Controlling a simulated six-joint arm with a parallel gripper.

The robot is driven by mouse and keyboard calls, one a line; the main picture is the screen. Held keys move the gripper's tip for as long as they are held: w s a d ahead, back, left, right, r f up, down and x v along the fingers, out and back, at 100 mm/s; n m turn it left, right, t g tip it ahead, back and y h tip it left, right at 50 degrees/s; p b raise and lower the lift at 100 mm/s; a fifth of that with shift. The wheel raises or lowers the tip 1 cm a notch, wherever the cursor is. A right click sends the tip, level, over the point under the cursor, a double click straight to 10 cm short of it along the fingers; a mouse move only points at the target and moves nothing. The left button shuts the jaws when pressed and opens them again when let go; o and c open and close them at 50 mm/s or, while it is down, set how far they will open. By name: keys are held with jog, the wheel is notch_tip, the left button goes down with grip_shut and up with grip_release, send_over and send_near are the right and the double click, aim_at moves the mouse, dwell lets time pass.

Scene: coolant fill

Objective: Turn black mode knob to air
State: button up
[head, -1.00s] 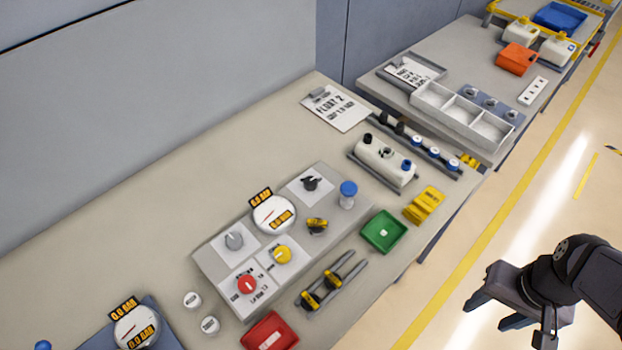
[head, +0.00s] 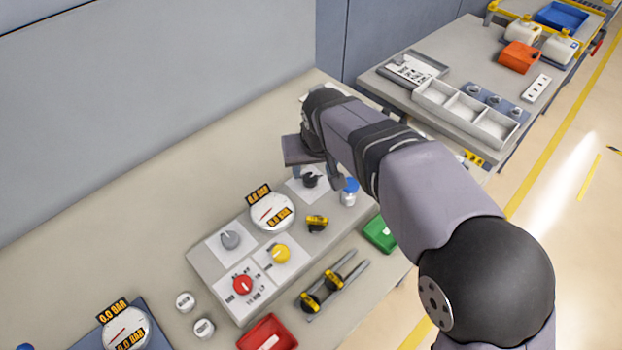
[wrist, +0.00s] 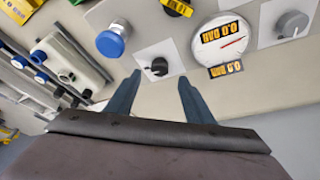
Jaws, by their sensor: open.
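The black mode knob (head: 311,180) sits on a white plate at the far end of the grey panel. In the wrist view the black knob (wrist: 158,67) shows between and beyond my two fingertips, nearer the left one. My gripper (head: 318,176) is open and empty, above the panel by the knob; in the wrist view its fingers (wrist: 157,78) stand apart. I see no contact with the knob. The lettering around the knob is too small to read.
Near the knob are a blue-capped fitting (head: 349,190), a round gauge (head: 272,212) and a black-and-yellow handle (head: 317,223). Grey (head: 230,240), yellow (head: 281,253) and red (head: 243,285) knobs share the panel. A green tray (head: 380,234) lies to the right.

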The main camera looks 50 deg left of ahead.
aim_at(310, 178)
jog(key=shift+p+x, duration=1.25)
jog(key=shift+x, duration=2.4)
jog(key=shift+w+a+r, duration=0.1)
jog(key=shift+a, duration=0.1)
jog(key=shift+c, duration=0.3)
jog(key=c, duration=1)
